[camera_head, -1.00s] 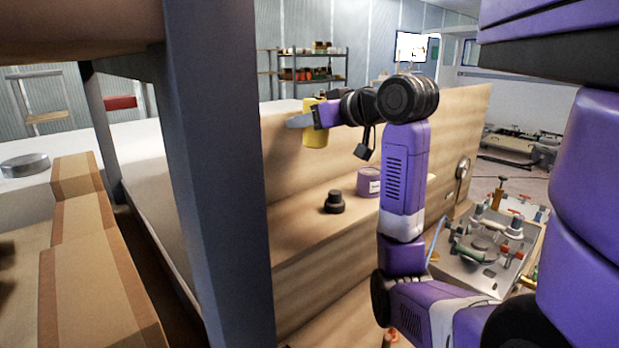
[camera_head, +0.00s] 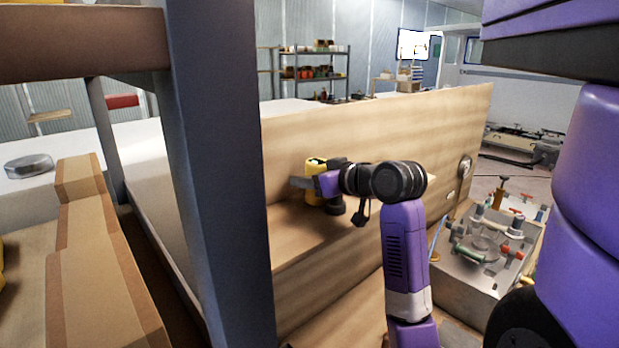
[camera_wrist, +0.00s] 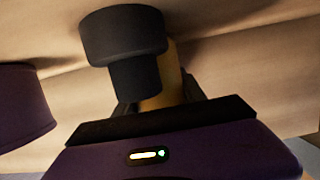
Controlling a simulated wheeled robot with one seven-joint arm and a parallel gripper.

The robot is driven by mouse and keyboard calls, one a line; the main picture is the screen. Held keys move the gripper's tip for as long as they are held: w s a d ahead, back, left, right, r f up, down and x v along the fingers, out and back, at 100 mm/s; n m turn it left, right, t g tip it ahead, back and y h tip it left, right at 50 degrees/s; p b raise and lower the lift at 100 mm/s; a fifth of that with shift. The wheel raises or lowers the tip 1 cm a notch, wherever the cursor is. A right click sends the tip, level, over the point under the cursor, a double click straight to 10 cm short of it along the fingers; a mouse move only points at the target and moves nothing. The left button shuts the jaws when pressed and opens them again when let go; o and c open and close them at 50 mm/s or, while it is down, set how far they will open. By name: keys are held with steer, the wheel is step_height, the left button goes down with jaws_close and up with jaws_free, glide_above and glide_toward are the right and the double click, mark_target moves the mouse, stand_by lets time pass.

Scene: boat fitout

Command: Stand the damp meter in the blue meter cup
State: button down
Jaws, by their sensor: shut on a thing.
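My gripper (camera_head: 316,183) is shut on a yellow, upright, roughly cylindrical object (camera_head: 314,166), which looks like the damp meter. It is low at the ledge against the wooden panel; I cannot tell whether it touches the ledge. In the wrist view the yellow object (camera_wrist: 171,80) is partly hidden behind a black stepped knob-like piece (camera_wrist: 124,40). That black piece also shows just beside the gripper in the head view (camera_head: 336,206). A dark purple container (camera_wrist: 22,105) stands at the left of the wrist view; my arm hides it in the head view. I make out no clearly blue cup.
The tall wooden panel (camera_head: 400,125) rises behind the ledge (camera_head: 290,240). A grey post (camera_head: 215,170) stands close on the left. A metal tray of fittings (camera_head: 480,265) is at the right. The ledge left of the gripper looks clear.

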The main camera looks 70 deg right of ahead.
steer(key=c, duration=1)
jaws_free()
steer(key=shift+f, duration=0.1)
steer(key=o, duration=0.3)
steer(key=shift+o, duration=0.2)
